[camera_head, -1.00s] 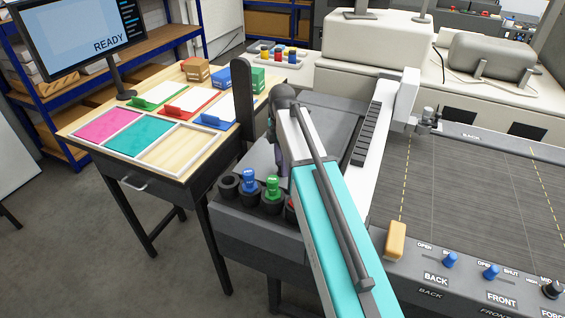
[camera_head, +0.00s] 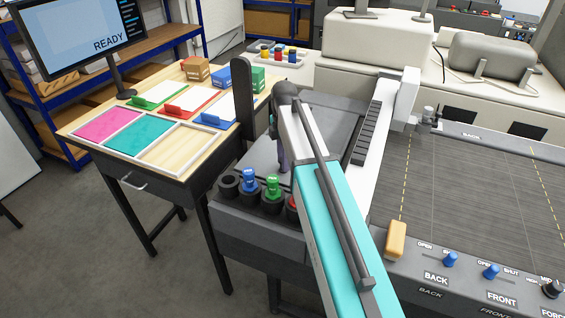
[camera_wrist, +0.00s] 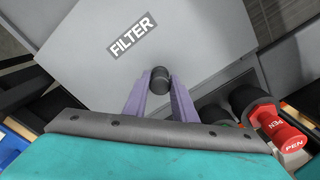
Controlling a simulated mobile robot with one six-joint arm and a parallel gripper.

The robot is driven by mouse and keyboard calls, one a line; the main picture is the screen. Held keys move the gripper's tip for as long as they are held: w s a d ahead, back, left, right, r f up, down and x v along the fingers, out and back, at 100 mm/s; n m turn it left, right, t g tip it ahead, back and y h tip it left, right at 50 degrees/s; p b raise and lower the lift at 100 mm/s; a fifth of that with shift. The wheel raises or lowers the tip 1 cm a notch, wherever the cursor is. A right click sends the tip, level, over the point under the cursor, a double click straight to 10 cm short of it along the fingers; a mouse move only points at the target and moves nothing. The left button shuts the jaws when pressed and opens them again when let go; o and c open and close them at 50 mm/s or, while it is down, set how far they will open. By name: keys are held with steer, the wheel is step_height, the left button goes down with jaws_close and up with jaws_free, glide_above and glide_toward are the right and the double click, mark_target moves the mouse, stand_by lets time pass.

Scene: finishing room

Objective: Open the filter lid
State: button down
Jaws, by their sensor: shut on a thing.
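The filter lid (camera_wrist: 85,65) is a flat grey panel with a FILTER label, filling the upper part of the wrist view. A short dark round knob (camera_wrist: 160,76) is at its near side. My gripper (camera_wrist: 160,88) has its two purple fingers shut on this knob, one on each side. In the head view my gripper (camera_head: 283,155) is mostly hidden behind my arm, over the grey housing left of the cutting bed. I cannot tell from these views whether the lid is raised.
Blue (camera_head: 249,182), green (camera_head: 272,188) and red pens stand in holders close to my gripper; the red pen (camera_wrist: 280,128) shows in the wrist view. A dark upright post (camera_head: 245,100) stands left of the arm. A table with coloured trays (camera_head: 150,115) is at left.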

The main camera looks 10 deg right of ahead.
steer(key=w+d, duration=0.4)
steer(key=w, duration=0.1)
steer(key=w+d, duration=0.4)
steer(key=w, duration=0.2)
steer(key=w+d+b, duration=0.1)
steer(key=w+d, duration=0.3)
steer(key=w, duration=0.1)
steer(key=shift+w+d, duration=0.2)
steer(key=shift+w, duration=0.05)
steer(key=c, duration=1.6)
jaws_free()
steer(key=shift+a, duration=0.1)
steer(key=shift+r, duration=0.2)
steer(key=shift+r+b, duration=1.95)
steer(key=shift+r, duration=4.75)
steer(key=shift+s, duration=0.1)
